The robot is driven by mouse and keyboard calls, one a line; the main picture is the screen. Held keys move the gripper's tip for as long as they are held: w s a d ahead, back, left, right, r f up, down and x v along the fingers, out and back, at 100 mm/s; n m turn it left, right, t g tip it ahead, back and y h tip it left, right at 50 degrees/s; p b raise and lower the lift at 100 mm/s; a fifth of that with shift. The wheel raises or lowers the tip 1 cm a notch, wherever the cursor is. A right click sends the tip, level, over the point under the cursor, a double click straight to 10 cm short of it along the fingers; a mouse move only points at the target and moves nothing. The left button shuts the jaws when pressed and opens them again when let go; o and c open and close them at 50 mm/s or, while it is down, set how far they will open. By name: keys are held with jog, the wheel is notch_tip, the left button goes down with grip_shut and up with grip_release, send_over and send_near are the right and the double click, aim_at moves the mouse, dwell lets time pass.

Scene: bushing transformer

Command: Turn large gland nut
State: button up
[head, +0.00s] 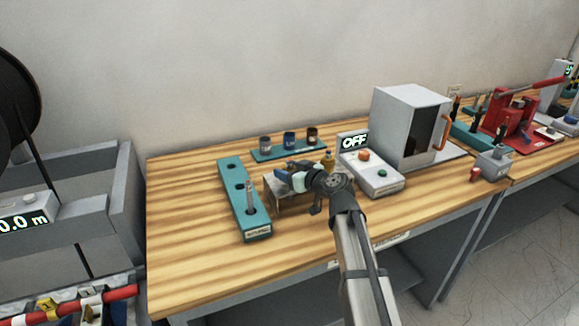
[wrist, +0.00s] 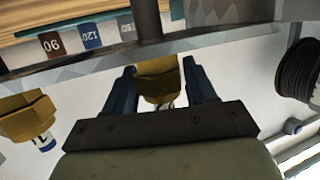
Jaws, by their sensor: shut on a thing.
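A brass gland nut (wrist: 158,78) sits between the two blue fingers of my gripper (wrist: 160,90) in the wrist view, and the fingers press on its sides. A second brass gland (wrist: 27,115) with a blue and white end stands apart at the left of that view. I cannot tell from the frames which nut is the larger. In the head view my gripper (head: 288,178) is at the small grey stand (head: 279,195) on the workbench, and it hides the held nut. A yellow-brass piece (head: 328,157) shows just behind my wrist.
A teal block with holes (head: 230,176) and an upright pin lies left of the stand. A control box reading OFF (head: 372,176) and a grey oven-like box (head: 392,124) are at right. The bench's left part is clear.

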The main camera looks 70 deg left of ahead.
jog(key=shift+w, duration=0.1)
jog(key=shift+n+g+h, duration=0.3)
jog(key=shift+n+g, duration=0.4)
jog(key=shift+g, duration=0.2)
jog(key=shift+a+n+g, duration=0.1)
jog(key=shift+n+g, duration=0.3)
jog(key=shift+g, duration=0.1)
jog(key=shift+n+g+h, duration=0.3)
jog(key=shift+h, duration=0.1)
jog(key=shift+n+g+h, duration=0.5)
jog(key=shift+n+g, duration=0.1)
jog(key=shift+g, duration=0.1)
jog(key=o, duration=1.4)
